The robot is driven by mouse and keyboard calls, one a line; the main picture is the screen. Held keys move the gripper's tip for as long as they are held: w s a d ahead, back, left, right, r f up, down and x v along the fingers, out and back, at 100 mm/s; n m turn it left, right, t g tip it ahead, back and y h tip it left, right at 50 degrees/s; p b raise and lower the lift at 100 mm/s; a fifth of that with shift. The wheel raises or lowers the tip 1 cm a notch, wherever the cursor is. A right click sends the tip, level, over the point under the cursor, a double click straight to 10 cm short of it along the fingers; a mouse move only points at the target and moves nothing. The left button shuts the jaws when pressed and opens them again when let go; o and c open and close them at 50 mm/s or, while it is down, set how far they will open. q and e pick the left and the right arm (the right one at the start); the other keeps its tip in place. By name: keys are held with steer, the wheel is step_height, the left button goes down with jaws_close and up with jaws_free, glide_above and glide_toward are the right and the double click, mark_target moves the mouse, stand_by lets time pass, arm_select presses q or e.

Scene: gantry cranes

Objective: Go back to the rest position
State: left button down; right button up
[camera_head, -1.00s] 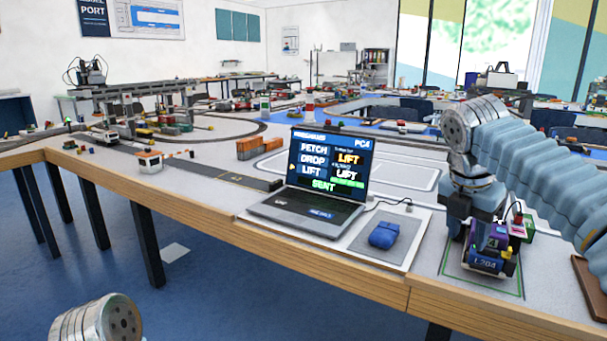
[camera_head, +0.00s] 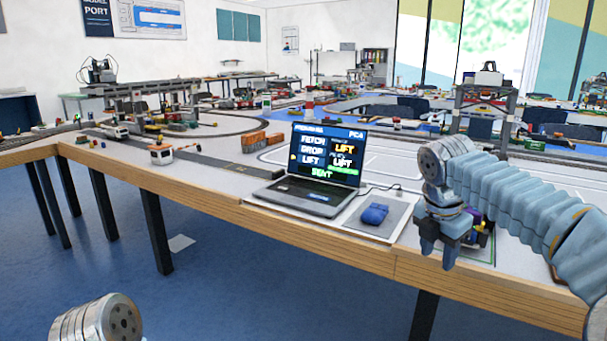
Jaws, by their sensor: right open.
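My right gripper (camera_head: 438,252) is open and empty, with its fingers pointing down in front of the table's front edge at the right. My right arm comes in from the right edge. Behind the gripper, a small purple and yellow model vehicle (camera_head: 479,238) stands on a green-outlined pad and is partly hidden by the gripper and arm. At the bottom left only a round metal part of my left arm (camera_head: 95,322) shows; its gripper is out of view.
A laptop (camera_head: 316,180) with a lit command screen stands on the table (camera_head: 300,237), with a blue mouse (camera_head: 374,213) beside it. A gantry crane (camera_head: 485,104) stands behind my right arm.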

steer(key=s+a+f+m+g+y, duration=0.15)
steer(key=a+f+m, duration=0.35)
steer(key=f, duration=1.1)
steer(key=a+f+m+y, duration=0.35)
steer(key=a+f, duration=0.35)
steer(key=f, duration=0.8)
steer(key=s+a+f+m, duration=0.2)
steer(key=s+f+m, duration=0.6)
steer(key=s, duration=0.3)
steer(key=s+a+f+m+y, duration=0.1)
steer(key=s+f+m, duration=0.8)
steer(key=s+f, duration=0.2)
steer(key=shift+a, duration=0.4)
